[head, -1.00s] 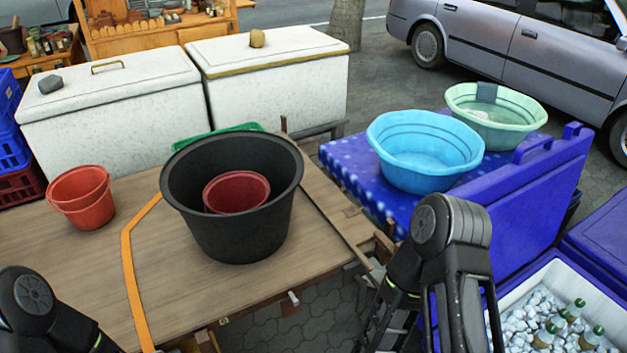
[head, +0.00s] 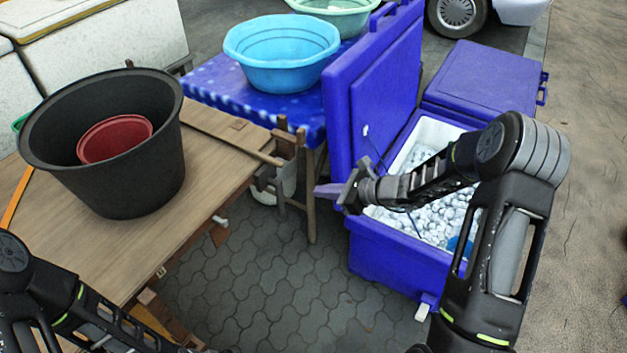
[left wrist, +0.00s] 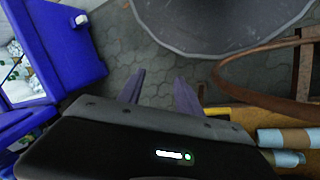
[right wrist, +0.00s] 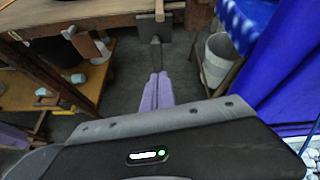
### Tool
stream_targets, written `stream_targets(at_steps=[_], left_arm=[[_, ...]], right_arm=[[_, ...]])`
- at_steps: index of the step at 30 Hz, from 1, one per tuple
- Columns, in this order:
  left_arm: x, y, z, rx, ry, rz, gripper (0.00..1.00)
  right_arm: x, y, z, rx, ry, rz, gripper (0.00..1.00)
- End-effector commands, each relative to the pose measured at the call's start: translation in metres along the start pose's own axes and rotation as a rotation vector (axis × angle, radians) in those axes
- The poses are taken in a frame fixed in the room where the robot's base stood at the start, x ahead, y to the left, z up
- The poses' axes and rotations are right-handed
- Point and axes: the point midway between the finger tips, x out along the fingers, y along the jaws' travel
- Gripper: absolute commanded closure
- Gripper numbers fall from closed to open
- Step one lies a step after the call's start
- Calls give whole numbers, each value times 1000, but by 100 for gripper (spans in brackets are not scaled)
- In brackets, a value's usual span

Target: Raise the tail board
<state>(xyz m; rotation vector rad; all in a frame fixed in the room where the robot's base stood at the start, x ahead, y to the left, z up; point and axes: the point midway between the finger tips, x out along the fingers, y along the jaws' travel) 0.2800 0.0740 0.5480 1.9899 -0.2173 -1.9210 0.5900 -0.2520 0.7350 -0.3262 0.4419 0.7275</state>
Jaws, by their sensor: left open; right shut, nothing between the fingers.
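I cannot single out the tail board with certainty. The wooden table (head: 150,235) has a narrow board (head: 215,128) along its far right edge, lying about level, with wooden posts (head: 308,200) at its end. My right gripper (head: 328,190) is shut and empty, in the air right of the posts and in front of the blue cooler. In the right wrist view its closed purple fingers (right wrist: 158,90) point toward a dark grey piece (right wrist: 154,28) by the table edge; contact cannot be told. My left gripper (left wrist: 160,92) is open and empty over the paving; the head view hides its fingers.
A black tub (head: 110,175) holding a red bucket (head: 115,138) stands on the table. A blue basin (head: 282,50) stands on a blue-clothed table (head: 215,85). The open blue cooler (head: 390,255) of ice is at the right. Grey paving (head: 265,290) between is clear.

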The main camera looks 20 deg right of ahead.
Motion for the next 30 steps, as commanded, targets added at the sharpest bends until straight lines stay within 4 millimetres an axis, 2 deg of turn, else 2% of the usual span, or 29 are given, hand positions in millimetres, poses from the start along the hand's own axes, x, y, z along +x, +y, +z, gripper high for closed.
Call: stream_targets(at_steps=[1, 3, 6, 20, 26, 30], left_arm=[[0, 0, 0, 0, 0, 0, 58], [0, 0, 0, 0, 1, 0, 58], [0, 0, 0, 0, 1, 0, 58], [-1, 0, 0, 0, 1, 0, 58], [-2, 1, 0, 0, 1, 0, 58], [-4, 1, 0, 0, 1, 0, 58]], right_arm=[[-1, -9, 16, 48, -58, -22, 100], [-2, -16, 32, 103, -124, -37, 100], [-4, -17, 43, 143, -173, -37, 100], [0, -14, 46, 154, -180, -27, 100], [19, -14, 49, 153, -179, -25, 100], [41, -15, 53, 152, -179, -25, 100]])
